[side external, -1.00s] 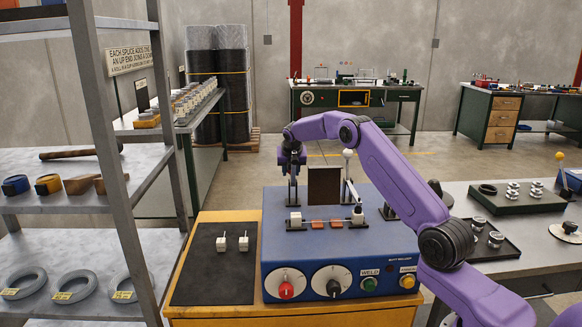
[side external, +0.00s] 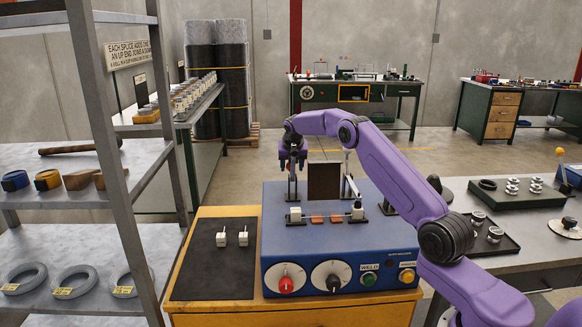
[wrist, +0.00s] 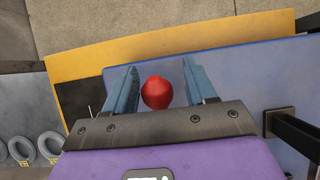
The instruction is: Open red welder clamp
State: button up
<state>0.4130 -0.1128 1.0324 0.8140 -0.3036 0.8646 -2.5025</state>
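The blue butt welder (side external: 325,262) stands on a yellow-edged bench. Two dark clamp uprights rise at its back, either side of a dark upright plate (side external: 324,182). A red ball knob (wrist: 157,92), apparently the red clamp's lever end, sits between my fingers in the wrist view. My gripper (side external: 292,166) points down over the left clamp upright (side external: 292,190). In the wrist view my gripper (wrist: 162,88) is open, its blue fingers on either side of the red knob with a small gap each side. The lever below the knob is hidden.
Red and black dials (side external: 286,283) and push buttons (side external: 369,279) are on the welder's front. A black mat (side external: 213,270) with two small white blocks lies left of it. A grey shelf rack (side external: 118,160) stands at the left. A grey table (side external: 490,250) stands right.

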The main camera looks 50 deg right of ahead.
jog(key=shift+a, duration=0.15)
jog(key=shift+s+a+r, duration=0.15)
jog(key=shift+a+r, duration=0.1)
jog(key=shift+r, duration=0.15)
jog(key=v, duration=1.6)
jog(key=shift+r, duration=0.25)
jog(key=shift+d, duration=0.1)
